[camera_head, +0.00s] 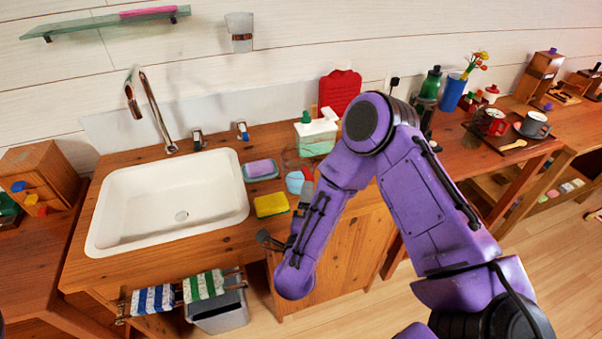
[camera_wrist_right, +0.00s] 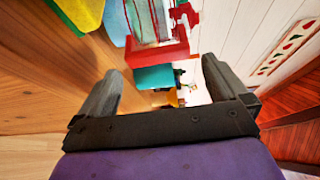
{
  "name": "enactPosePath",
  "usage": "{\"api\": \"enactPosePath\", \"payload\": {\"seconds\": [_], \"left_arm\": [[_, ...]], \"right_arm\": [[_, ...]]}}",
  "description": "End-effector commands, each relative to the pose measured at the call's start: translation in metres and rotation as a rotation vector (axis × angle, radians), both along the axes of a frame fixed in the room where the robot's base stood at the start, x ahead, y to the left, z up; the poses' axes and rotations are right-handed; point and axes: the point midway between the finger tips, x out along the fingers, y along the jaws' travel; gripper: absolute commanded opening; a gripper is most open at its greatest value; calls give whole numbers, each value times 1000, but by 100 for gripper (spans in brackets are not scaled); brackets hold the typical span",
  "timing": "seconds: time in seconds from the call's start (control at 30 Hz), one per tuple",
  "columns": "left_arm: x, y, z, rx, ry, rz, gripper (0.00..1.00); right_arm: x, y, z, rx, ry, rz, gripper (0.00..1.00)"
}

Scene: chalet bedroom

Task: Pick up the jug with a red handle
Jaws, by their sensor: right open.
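The jug is clear glass with red parts. In the right wrist view the jug (camera_wrist_right: 150,22) is at the top middle, beyond my fingertips, with a thick red part facing me. In the head view it stands on the wooden counter right of the sink, largely hidden by my right arm; a red piece (camera_head: 307,173) shows beside the arm. My right gripper (camera_head: 284,216) is open and empty near the counter's front edge, by the yellow sponge. In the wrist view its fingers (camera_wrist_right: 162,72) are wide apart, with the jug ahead and not between them. My left gripper is not in view.
A yellow sponge (camera_head: 271,205), a soap dish (camera_head: 261,171) and a light blue item (camera_head: 295,182) lie close by. A pump bottle (camera_head: 314,137) and red hot-water bottle (camera_head: 340,92) stand behind. The sink (camera_head: 170,200) is left. A tray with mugs (camera_head: 490,122) is far right.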

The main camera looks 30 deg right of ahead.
Motion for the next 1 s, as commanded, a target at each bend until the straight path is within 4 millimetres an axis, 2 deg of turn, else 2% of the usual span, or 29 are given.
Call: {"api": "enactPosePath", "payload": {"seconds": [0.17, 0.33, 0.43, 0.63, 0.67, 0.8, 1.0], "left_arm": [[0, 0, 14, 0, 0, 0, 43], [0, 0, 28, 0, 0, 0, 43], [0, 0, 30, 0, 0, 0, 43], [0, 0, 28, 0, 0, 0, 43], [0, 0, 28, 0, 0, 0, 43], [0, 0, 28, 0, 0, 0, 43], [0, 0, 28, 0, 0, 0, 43]], "right_arm": [[17, -14, 3, -2, 3, -4, 100], [43, -31, 0, -3, 4, -4, 100], [50, -36, -2, -5, 4, -1, 100], [51, -36, -3, -5, 4, 2, 100], [51, -36, -3, -5, 4, 2, 94], [51, -36, -3, -5, 4, 2, 48], [51, -36, -2, -5, 4, 2, 46]]}}
